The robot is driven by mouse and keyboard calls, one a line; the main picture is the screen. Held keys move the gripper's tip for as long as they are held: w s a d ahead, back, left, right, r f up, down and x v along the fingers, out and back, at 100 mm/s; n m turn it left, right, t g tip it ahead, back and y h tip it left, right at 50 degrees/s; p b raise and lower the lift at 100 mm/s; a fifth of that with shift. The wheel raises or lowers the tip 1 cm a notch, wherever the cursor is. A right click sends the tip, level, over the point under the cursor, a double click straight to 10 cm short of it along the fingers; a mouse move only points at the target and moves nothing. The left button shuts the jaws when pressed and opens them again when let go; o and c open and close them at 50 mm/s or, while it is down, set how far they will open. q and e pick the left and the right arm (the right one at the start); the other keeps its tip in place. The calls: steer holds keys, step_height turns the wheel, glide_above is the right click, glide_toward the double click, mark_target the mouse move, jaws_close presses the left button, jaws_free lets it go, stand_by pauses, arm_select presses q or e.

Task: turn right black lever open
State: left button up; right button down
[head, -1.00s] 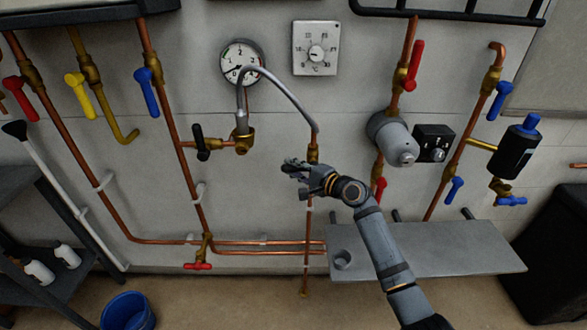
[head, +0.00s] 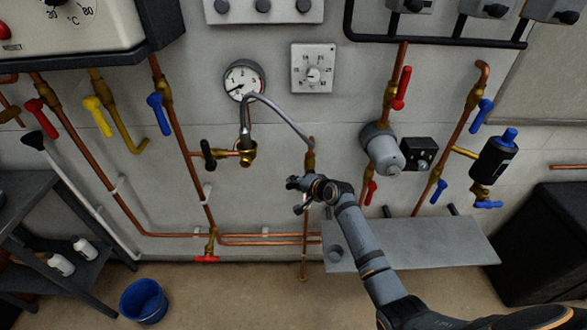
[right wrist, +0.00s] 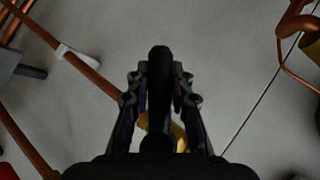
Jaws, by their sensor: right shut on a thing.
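In the head view my right gripper (head: 297,195) is at the lower pipe beneath the brass fitting (head: 310,160) where the grey hose ends. In the right wrist view the right black lever (right wrist: 160,85) stands between the two fingers of my gripper (right wrist: 160,100), which is shut on it. A bit of brass valve (right wrist: 180,135) shows behind the fingers. In the head view the gripper hides this lever, so its exact angle is unclear there. Another black lever (head: 208,155) is on the brass valve to the left, pointing roughly along the vertical. My left gripper is not in view.
A grey hose (head: 285,115) arches from the left valve to the right pipe. A grey shelf (head: 420,245) sits close to the right of my gripper. A pump (head: 382,150) and red and blue levers are further right. A blue bucket (head: 143,300) stands on the floor.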

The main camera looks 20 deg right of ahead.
steer(key=h+p, duration=0.1)
steer(key=p, duration=0.1)
steer(key=d+n+g+h+p, duration=0.1)
steer(key=p, duration=0.1)
steer(key=shift+s+d+f+n+h+p, duration=0.1)
steer(key=shift+s+f+n+h+p, duration=0.1)
steer(key=shift+f+n+h+p, duration=0.15)
steer(key=shift+s+d+f+n+g+h+p, duration=0.15)
steer(key=shift+d+f+n+g+h, duration=0.3)
steer(key=shift+h, duration=0.45)
steer(key=shift+s+d+f+n+g+h+p, duration=0.1)
steer(key=shift+s+d+f+n+g+h, duration=0.1)
steer(key=shift+d+n+h, duration=0.45)
steer(key=shift+s+d+f+n+g+h+p, duration=0.15)
steer(key=shift+d+f+n+g+h, duration=0.2)
steer(key=shift+d+h, duration=0.55)
steer(key=shift+a+r+h, duration=0.1)
steer(key=shift+h, duration=0.2)
steer(key=c, duration=1.2)
jaws_free()
steer(key=shift+o, duration=0.2)
